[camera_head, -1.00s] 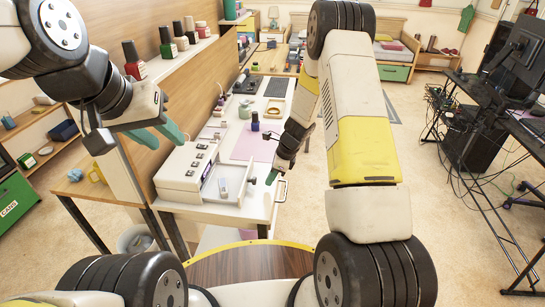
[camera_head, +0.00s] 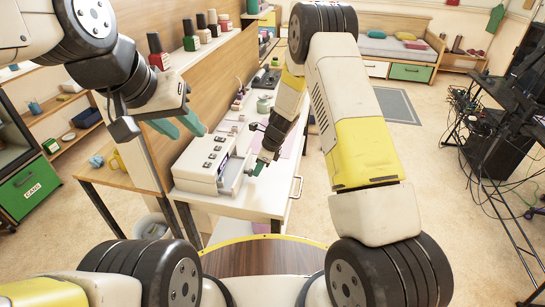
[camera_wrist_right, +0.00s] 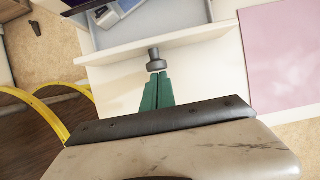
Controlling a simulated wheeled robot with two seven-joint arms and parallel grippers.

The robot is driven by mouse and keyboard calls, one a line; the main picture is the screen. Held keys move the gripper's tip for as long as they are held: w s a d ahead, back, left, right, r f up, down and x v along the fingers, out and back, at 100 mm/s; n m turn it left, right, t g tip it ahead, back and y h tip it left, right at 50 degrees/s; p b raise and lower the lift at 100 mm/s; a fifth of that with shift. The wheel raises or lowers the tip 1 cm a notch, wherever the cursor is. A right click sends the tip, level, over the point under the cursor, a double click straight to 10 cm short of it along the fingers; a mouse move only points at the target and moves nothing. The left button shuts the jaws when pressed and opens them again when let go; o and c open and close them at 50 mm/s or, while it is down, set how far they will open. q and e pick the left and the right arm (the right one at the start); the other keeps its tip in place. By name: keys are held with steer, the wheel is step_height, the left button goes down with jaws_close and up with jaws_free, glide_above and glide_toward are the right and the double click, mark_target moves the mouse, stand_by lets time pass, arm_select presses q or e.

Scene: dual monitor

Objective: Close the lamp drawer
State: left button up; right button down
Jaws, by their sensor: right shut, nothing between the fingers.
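The lamp (camera_head: 199,168) is a white box with several small buttons, standing on the white desk. Its drawer (camera_head: 232,180) sticks out partway on the right side. In the right wrist view the drawer front (camera_wrist_right: 203,40) is a pale panel with a grey knob (camera_wrist_right: 154,58), and a blue-grey item lies inside. My right gripper (camera_head: 259,168) is shut and empty, its green fingertips (camera_wrist_right: 157,77) at the knob's end. Whether they touch is hard to tell. My left gripper (camera_head: 184,127) is open and empty above the lamp's left rear.
A pink mat (camera_wrist_right: 282,50) lies on the desk beside the drawer. Nail polish bottles (camera_head: 190,36) stand on the shelf behind. A desk drawer handle (camera_head: 296,187) sticks out at the desk's right edge.

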mark_target(242, 166)
steer(key=a, duration=0.2)
steer(key=w+a, duration=0.1)
steer(key=a, duration=0.2)
steer(key=shift+w+a, duration=0.2)
steer(key=shift+a, duration=0.3)
